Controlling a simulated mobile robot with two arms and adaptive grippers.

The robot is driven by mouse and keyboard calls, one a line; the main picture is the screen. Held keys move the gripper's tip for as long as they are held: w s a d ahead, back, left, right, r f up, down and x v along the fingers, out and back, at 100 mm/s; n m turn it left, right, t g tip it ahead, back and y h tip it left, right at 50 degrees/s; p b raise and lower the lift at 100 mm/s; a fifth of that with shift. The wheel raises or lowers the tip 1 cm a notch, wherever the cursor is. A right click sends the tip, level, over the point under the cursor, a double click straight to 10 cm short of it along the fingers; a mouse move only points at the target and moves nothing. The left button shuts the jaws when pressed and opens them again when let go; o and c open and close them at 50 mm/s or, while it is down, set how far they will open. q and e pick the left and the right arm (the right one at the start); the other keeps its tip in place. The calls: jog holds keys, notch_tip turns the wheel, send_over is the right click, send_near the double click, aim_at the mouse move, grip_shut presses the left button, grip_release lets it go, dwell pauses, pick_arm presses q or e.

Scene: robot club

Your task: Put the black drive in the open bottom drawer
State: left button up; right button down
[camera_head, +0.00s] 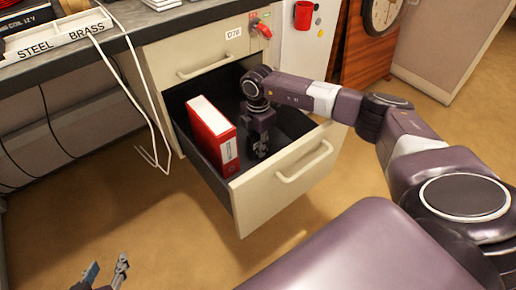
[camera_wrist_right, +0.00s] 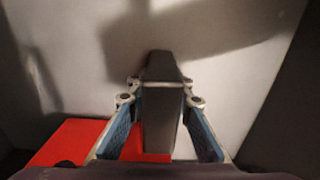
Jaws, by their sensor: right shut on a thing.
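The open bottom drawer (camera_head: 255,200) is pulled out of the cream cabinet, with a dark inside. My right gripper (camera_head: 259,150) reaches down into it, to the right of a red binder (camera_head: 212,135). In the right wrist view my right gripper (camera_wrist_right: 165,115) is shut on the black drive (camera_wrist_right: 162,100), a dark upright block between its blue pads. The drawer's inside lies beyond the drive; I cannot tell whether it touches the bottom. In the head view the drive is hard to tell from the dark gripper. My left gripper (camera_head: 106,272) is open and empty, low at the left.
The red binder also shows at the lower left of the right wrist view (camera_wrist_right: 70,142), close beside my gripper. A desk with a labelled tray (camera_head: 55,38) and hanging white cables stands at the left.

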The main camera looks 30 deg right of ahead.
pick_arm(q)
jog(key=shift+w+r, duration=0.2)
pick_arm(e)
jog(key=shift+f, duration=0.1)
pick_arm(q)
jog(key=shift+d, duration=0.1)
pick_arm(e)
jog(key=shift+f, duration=0.1)
jog(key=c, duration=1.7)
grip_release()
jog(key=shift+c, duration=0.2)
pick_arm(q)
jog(key=shift+w+r, duration=0.1)
